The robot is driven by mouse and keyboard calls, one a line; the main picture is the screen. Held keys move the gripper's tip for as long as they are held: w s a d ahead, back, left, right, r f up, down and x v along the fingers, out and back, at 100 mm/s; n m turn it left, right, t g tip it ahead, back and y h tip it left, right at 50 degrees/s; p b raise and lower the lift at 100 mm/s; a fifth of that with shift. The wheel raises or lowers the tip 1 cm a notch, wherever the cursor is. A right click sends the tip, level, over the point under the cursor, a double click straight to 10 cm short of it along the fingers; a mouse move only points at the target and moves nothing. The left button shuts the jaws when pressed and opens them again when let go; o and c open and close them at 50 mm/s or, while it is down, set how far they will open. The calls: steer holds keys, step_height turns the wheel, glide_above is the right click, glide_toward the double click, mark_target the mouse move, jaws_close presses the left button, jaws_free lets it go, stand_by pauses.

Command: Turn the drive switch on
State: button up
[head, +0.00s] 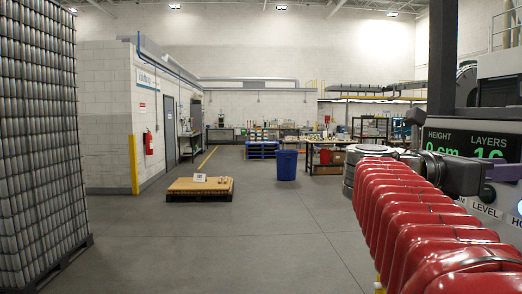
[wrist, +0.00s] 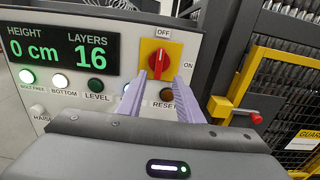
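The drive switch (wrist: 158,62) is a red rotary knob on a yellow square plate, in the wrist view right of the panel's display. "OFF" stands above it and "ON" to its right; the knob points up toward OFF. My gripper (wrist: 165,85) has two purple fingers, spread apart with the lower part of the knob between their tips. Whether they touch the knob I cannot tell. In the head view the control panel (head: 469,145) shows at the right, partly covered by my red arm; the switch is not visible there.
The display (wrist: 60,50) reads height 0 cm, layers 16. A row of buttons, with Reset (wrist: 167,94) among them, lies below the switch. A yellow guard frame with a red-tipped latch (wrist: 254,117) stands right of the panel.

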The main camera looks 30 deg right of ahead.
steer(key=x, duration=1.2)
steer(key=shift+s+d, duration=0.2)
steer(key=shift+d, duration=0.1)
jaws_close()
steer(key=shift+d, duration=0.1)
